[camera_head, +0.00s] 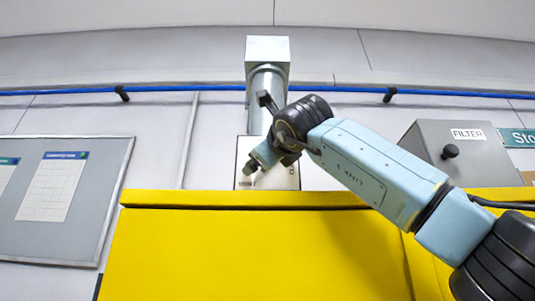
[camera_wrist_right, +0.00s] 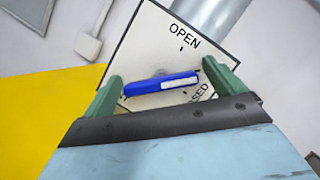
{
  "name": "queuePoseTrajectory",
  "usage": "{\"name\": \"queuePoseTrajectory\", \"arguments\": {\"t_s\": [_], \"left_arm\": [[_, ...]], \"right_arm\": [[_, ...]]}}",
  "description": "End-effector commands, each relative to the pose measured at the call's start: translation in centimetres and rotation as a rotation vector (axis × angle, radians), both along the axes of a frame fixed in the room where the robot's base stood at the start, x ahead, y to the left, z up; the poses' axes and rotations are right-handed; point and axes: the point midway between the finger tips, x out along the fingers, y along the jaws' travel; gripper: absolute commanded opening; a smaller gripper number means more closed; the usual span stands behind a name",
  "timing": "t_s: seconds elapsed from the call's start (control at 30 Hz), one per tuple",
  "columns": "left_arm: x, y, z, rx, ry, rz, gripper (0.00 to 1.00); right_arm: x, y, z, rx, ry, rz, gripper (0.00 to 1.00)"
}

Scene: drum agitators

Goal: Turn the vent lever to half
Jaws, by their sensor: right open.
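The vent lever (camera_wrist_right: 150,85) is a blue bar with a pale strip on its right part, in the right wrist view. It lies across a white plate (camera_wrist_right: 150,45) marked OPEN at the top and, partly hidden, CLOSED at the lower right. The lever's right end is close to the CLOSED lettering. My right gripper (camera_wrist_right: 162,72) is open, its green fingers on either side of the lever's two ends. Contact cannot be told. In the head view my right gripper (camera_head: 252,167) is in front of the plate (camera_head: 284,178), and the lever is hidden. My left gripper is not in view.
A grey duct (camera_head: 267,85) rises above the plate. A yellow cabinet (camera_head: 240,250) fills the space below. A blue pipe (camera_head: 200,88) crosses the wall. A grey FILTER box (camera_head: 430,140) is at the right, a notice board (camera_head: 90,215) at the left.

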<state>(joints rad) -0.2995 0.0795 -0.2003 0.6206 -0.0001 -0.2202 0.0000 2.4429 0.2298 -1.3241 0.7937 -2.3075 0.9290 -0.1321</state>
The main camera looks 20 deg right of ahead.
Motion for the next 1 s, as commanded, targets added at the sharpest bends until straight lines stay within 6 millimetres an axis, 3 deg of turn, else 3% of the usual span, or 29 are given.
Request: {"name": "queuePoseTrajectory", "arguments": {"t_s": [0.27, 0.5, 0.7, 1.0], "left_arm": [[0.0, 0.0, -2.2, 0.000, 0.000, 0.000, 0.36], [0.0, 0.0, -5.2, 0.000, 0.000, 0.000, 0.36], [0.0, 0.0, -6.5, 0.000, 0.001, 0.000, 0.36], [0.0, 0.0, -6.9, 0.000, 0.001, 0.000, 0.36]], "right_arm": [[-2.8, -0.1, -1.1, 0.000, -0.004, -0.001, 0.95], [-8.0, 0.0, -2.7, -0.001, -0.004, 0.001, 0.95], [-11.4, -0.1, -3.4, 0.000, -0.004, 0.001, 0.95], [-12.9, -0.1, -3.6, 0.001, 0.000, 0.000, 0.95]]}}
